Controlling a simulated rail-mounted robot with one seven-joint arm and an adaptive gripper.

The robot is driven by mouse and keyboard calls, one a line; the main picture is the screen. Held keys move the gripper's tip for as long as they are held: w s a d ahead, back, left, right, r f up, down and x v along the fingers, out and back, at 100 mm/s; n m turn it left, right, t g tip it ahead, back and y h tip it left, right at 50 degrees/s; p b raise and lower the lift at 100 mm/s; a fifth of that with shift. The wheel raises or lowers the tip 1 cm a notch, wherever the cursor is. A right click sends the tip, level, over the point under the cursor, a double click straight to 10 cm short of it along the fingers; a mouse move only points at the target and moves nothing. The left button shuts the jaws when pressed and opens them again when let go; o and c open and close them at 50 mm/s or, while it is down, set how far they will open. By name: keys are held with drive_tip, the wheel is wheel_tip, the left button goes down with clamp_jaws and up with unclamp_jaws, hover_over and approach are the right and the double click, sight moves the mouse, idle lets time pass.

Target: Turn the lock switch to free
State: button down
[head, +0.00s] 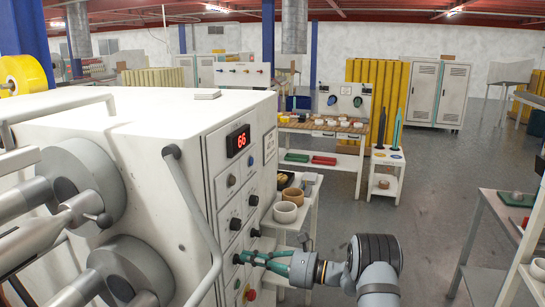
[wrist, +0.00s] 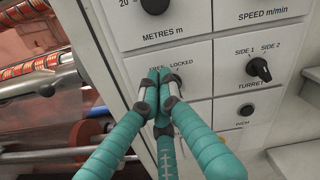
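The lock switch sits on the machine's white front panel, under the FREE and LOCKED labels (wrist: 182,65) in the wrist view. The fingertips cover the switch there, so which way it points cannot be seen. The fingers look closed around the switch, though the contact itself is hidden.
The turret knob (wrist: 259,68) is to the right of my gripper, and the metres knob (wrist: 154,4) is above. A grey handle bar (head: 197,222) runs along the machine's left part. A red button (head: 251,294) sits below.

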drive_tip(key=shift+a+r, duration=0.25)
drive_tip(key=shift+a, duration=0.1)
idle(0.3)
drive_tip(key=shift+s+a+f+b, duration=0.15)
drive_tip(key=shift+f+b, duration=0.2)
drive_tip(key=shift+b, duration=0.9)
drive_tip(key=shift+s+f+b, duration=0.15)
drive_tip(key=shift+f+b, duration=0.15)
drive_tip(key=shift+b, duration=0.9)
drive_tip(key=shift+r, duration=0.3)
drive_tip(key=b+v, duration=0.1)
drive_tip(key=v, duration=0.5)
drive_tip(key=shift+r+b, duration=0.15)
drive_tip(key=shift+b, duration=0.25)
drive_tip(key=shift+w, duration=0.1)
